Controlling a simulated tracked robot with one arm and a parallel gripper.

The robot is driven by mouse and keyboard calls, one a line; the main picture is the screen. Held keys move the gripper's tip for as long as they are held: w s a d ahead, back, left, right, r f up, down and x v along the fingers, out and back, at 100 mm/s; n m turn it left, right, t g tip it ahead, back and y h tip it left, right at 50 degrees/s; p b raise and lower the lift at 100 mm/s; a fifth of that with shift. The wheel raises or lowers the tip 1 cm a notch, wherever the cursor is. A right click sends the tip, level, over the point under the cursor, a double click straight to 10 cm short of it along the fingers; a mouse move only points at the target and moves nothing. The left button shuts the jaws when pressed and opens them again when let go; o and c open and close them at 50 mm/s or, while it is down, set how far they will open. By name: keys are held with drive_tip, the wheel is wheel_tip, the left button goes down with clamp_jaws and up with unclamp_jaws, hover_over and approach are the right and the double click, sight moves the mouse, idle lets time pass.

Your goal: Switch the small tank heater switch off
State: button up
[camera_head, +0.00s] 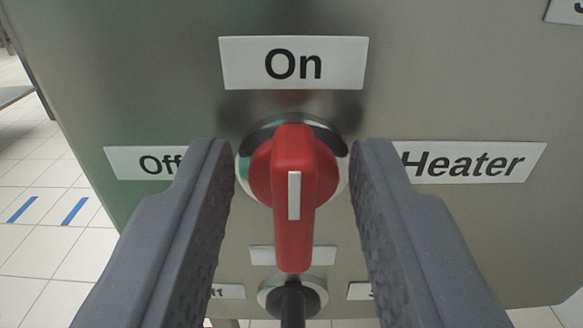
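The red heater switch (293,200) is on the metal panel in the middle of the view. Its handle stands upright, in line with the "On" label (293,63) above it, with a white stripe running vertically. The "Off" label (140,162) is to its left, partly hidden by my left finger. The "Heater" label (470,163) is to its right, its left edge close to my right finger. My gripper (295,152) is open, one finger on each side of the switch. Gaps show between both fingers and the red handle.
A second, black-handled switch (293,298) sits below on the same metal panel (440,70), with small labels around it, partly covered by my fingers. Another label is cut off at the top right. White floor tiles with blue marks (73,211) show at left.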

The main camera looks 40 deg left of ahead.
clamp_jaws()
drive_tip(key=shift+a, duration=0.25)
drive_tip(key=shift+d+f, duration=0.1)
drive_tip(key=shift+d, duration=0.05)
